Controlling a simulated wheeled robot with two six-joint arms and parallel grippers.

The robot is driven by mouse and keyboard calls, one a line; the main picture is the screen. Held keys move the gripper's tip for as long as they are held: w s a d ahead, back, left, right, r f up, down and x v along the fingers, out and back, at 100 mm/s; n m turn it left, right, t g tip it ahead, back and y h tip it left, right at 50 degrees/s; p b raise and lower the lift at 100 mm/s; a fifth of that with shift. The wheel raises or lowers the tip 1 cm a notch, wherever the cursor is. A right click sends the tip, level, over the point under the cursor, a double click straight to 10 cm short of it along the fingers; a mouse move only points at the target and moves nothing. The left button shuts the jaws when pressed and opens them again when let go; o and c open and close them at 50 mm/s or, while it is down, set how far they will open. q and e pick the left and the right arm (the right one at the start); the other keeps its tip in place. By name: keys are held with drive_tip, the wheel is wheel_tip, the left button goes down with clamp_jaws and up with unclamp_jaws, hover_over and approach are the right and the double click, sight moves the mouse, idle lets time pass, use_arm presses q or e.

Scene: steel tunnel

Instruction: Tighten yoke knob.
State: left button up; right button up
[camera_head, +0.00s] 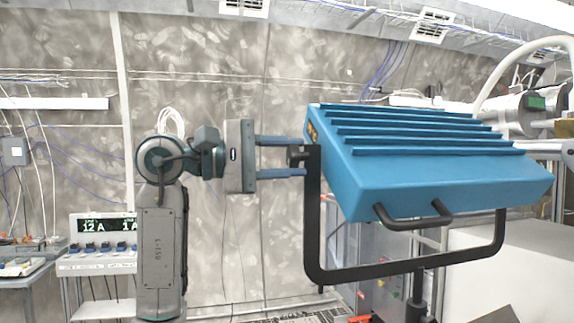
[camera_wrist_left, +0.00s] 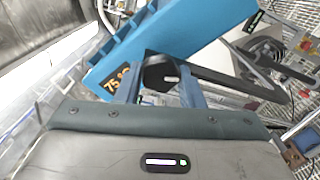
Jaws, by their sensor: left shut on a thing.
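The black yoke knob (camera_head: 295,156) sits at the left side of the yoke, at the top of its left arm. The yoke (camera_head: 313,225) is a black U-shaped bracket around a blue finned box (camera_head: 440,178), which hangs tilted in it. My left gripper (camera_head: 300,157) comes in level from the left, with its two blue fingers above and below the knob. In the left wrist view the knob (camera_wrist_left: 160,73) shows between the fingers, and the gripper is shut on it. The blue box (camera_wrist_left: 185,35) with an orange number label lies just beyond. My right gripper is not in view.
A black handle (camera_head: 410,221) sticks out from the box's lower front. The yoke stands on a black post (camera_head: 417,295). A power supply (camera_head: 100,243) reading 12 A stands at the left. A white block (camera_head: 520,255) and pipework are at the right. The space left of the yoke is open.

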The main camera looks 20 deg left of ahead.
use_arm(q)
drive_tip(key=shift+m, duration=1.1)
drive_tip(key=o, duration=1)
drive_tip(key=shift+b, duration=0.3)
drive_tip(key=shift+s+a, duration=0.15)
drive_tip(key=shift+a, duration=0.1)
drive_tip(key=b+v, duration=0.4)
drive_tip(key=v, duration=0.6)
drive_tip(key=shift+s, duration=0.1)
